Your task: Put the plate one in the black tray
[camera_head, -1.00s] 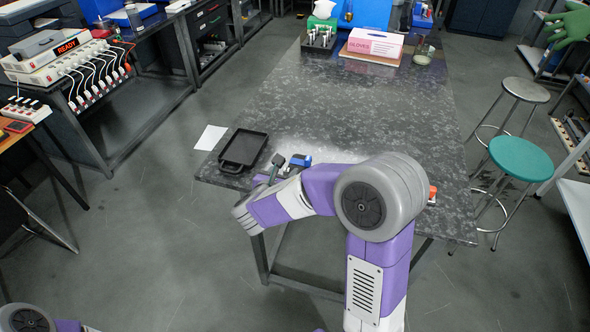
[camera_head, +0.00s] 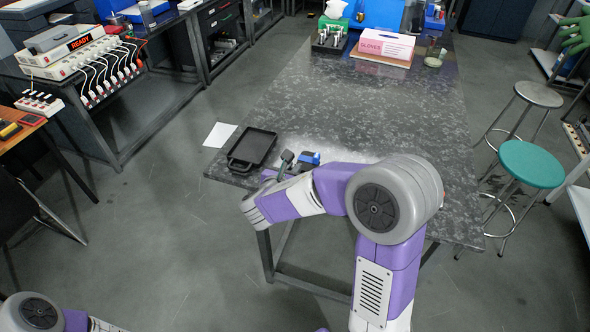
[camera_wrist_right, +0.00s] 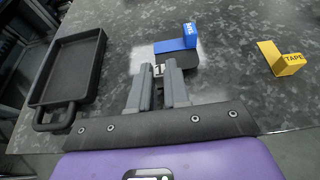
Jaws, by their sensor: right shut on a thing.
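The black tray (camera_head: 235,164) lies empty near the table's left front corner; it also shows in the right wrist view (camera_wrist_right: 37,83), left of my fingers. My right gripper (camera_wrist_right: 160,66) is shut on a small dark plate (camera_wrist_right: 185,64) with a white label reading "1", seen between the fingertips. The fingers hide part of the plate. In the head view my right gripper (camera_head: 284,164) is right of the tray, mostly hidden by my arm. My left gripper is not in view.
A blue lettered block (camera_wrist_right: 178,43) stands just behind the plate and shows in the head view (camera_head: 310,158). A yellow TAPE block (camera_wrist_right: 284,60) is farther right. A pink glove box (camera_head: 383,45) stands at the back. The table's middle is clear.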

